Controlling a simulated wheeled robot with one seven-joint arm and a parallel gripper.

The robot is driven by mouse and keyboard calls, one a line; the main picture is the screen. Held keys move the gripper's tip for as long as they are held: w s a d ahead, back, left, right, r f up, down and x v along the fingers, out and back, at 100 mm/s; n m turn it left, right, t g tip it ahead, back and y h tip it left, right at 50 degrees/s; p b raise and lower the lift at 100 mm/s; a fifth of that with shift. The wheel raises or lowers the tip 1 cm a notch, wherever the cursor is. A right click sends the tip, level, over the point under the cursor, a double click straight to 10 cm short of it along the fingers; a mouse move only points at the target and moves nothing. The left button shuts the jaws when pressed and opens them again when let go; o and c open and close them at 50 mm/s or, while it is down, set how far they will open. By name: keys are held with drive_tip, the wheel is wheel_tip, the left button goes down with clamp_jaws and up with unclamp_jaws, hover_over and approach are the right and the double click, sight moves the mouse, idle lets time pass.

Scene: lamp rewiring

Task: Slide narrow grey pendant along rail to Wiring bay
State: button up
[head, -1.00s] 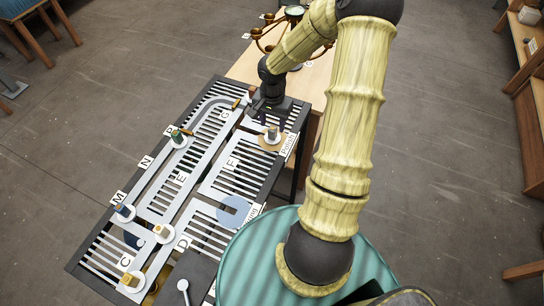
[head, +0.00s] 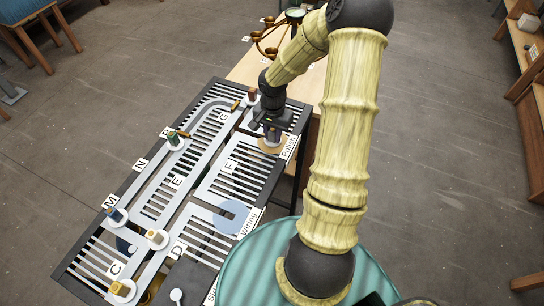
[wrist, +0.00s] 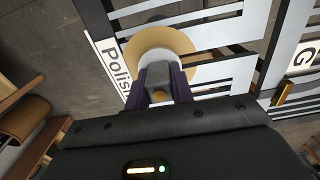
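The narrow grey pendant (wrist: 158,78) stands on its white round base at the tan Polish disc (wrist: 187,41), at the end of a rail slot. In the head view the Polish disc (head: 268,146) is partly hidden under my gripper. My gripper (head: 272,136) is lowered over the pendant. In the wrist view its two dark fingers (wrist: 160,88) stand on either side of the grey body; whether they press on it cannot be told. The Wiring bay is the pale blue disc (head: 231,213) with a slot, nearer to me along the table's right side, and it is empty.
Other pendants stand on the rails: green (head: 173,139), blue (head: 116,215), cream (head: 157,238), yellow (head: 121,289) and reddish brown (head: 252,97). The rail stretch by label F (head: 229,167) is free of pendants. A brass lamp (head: 270,40) stands on the wooden table behind.

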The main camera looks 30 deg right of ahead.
drive_tip(key=shift+c, duration=0.6)
drive_tip(key=shift+w+a+b, duration=0.15)
drive_tip(key=shift+w+a, duration=1.3)
drive_tip(key=shift+w, duration=0.4)
drive_tip(key=shift+w+a+b, duration=0.2)
drive_tip(key=shift+w+a, duration=1.25)
drive_tip(key=shift+w, duration=0.35)
drive_tip(key=shift+w+a+b, duration=0.15)
drive_tip(key=shift+w+a, duration=1.3)
drive_tip(key=shift+w, duration=0.4)
